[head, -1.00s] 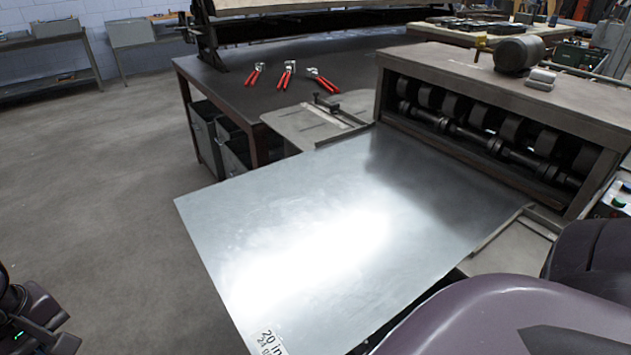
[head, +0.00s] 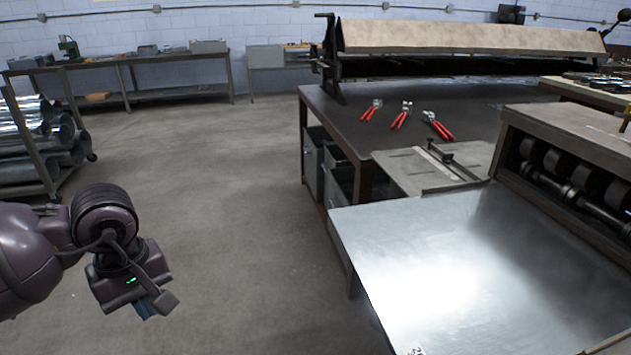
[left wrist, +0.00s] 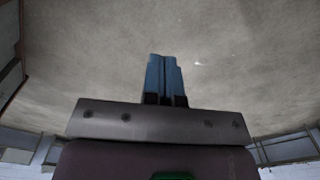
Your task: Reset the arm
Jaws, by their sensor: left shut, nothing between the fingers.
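My left gripper (head: 146,306) hangs over the bare floor at the left of the head view, apart from the machine and the table. In the left wrist view its blue fingers (left wrist: 163,78) are together with nothing between them, and grey floor lies beyond. My right gripper is not in the head view. A shiny metal sheet (head: 470,265) lies flat at the roll-forming machine (head: 575,130), at the right.
A dark table (head: 345,125) holds several red-handled pliers (head: 400,116) and a long bending brake (head: 470,40). A rack of metal ducts (head: 45,135) stands at the far left. The floor (head: 220,190) between is clear.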

